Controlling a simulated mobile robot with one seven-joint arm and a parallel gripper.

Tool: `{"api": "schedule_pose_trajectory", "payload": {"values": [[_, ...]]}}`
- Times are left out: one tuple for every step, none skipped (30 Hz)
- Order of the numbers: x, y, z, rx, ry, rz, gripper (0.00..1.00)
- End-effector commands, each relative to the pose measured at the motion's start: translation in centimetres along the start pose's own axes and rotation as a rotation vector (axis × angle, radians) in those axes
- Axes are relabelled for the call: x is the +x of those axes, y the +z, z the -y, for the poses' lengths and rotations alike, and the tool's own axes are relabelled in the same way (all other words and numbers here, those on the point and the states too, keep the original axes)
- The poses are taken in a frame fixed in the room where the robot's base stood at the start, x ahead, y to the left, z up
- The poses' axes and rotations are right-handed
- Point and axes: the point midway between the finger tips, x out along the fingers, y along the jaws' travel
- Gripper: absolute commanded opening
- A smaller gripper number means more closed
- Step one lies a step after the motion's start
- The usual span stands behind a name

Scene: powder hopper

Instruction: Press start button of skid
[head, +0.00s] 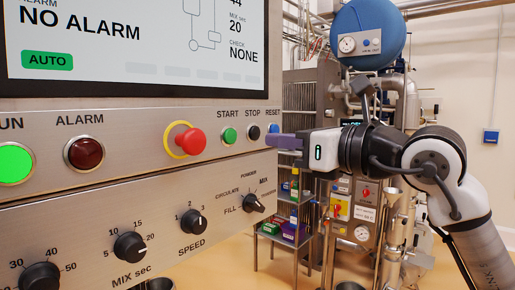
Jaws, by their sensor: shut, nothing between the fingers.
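The skid's control panel (120,190) fills the left side of the head view. The green START button (229,136) sits on its upper strip, under the START label. The black STOP button (254,132) is just right of it, then the blue RESET button (273,129). My gripper (275,142) comes in from the right, shut and empty, its fingers pointing left at the panel. In the picture the fingertips are just below the RESET button, to the right of START. I cannot tell whether they touch the panel.
A red emergency stop (190,141) with a yellow ring is left of START. Black knobs (194,221) stick out below. A screen (135,45) above reads NO ALARM and AUTO. A shelf rack (285,225) and a blue vessel (368,33) stand behind my arm.

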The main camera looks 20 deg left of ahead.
Motion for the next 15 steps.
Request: {"api": "schedule_pose_trajectory", "payload": {"values": [[-1.1, -0.4, 0.1, -0.001, -0.003, 0.001, 0.0], [-1.7, -0.3, 0.1, -0.001, -0.003, 0.002, 0.0], [-2.4, -0.3, 0.0, -0.002, -0.003, 0.001, 0.0], [-2.8, -0.3, 0.0, -0.002, -0.002, 0.0, 0.0], [-3.3, -0.2, 0.0, -0.001, -0.003, 0.0, 0.0], [-3.8, -0.1, 0.0, -0.001, -0.002, 0.001, 0.0], [-4.1, -0.1, 0.0, -0.001, -0.001, 0.001, 0.0], [-4.3, -0.1, 0.0, -0.001, -0.001, 0.0, 0.0], [-4.6, -0.1, 0.0, -0.001, -0.001, 0.0, 0.0], [-4.7, -0.1, 0.0, -0.001, 0.0, -0.001, 0.0], [-4.9, 0.0, 0.0, -0.001, 0.0, -0.001, 0.0], [-5.0, 0.0, 0.0, -0.001, 0.0, -0.001, 0.0], [-5.0, 0.0, 0.0, -0.002, 0.001, -0.001, 0.0], [-5.0, 0.0, 0.0, -0.002, 0.001, -0.001, 0.0], [-5.1, 0.1, 0.0, -0.002, 0.001, -0.001, 0.0]]}}
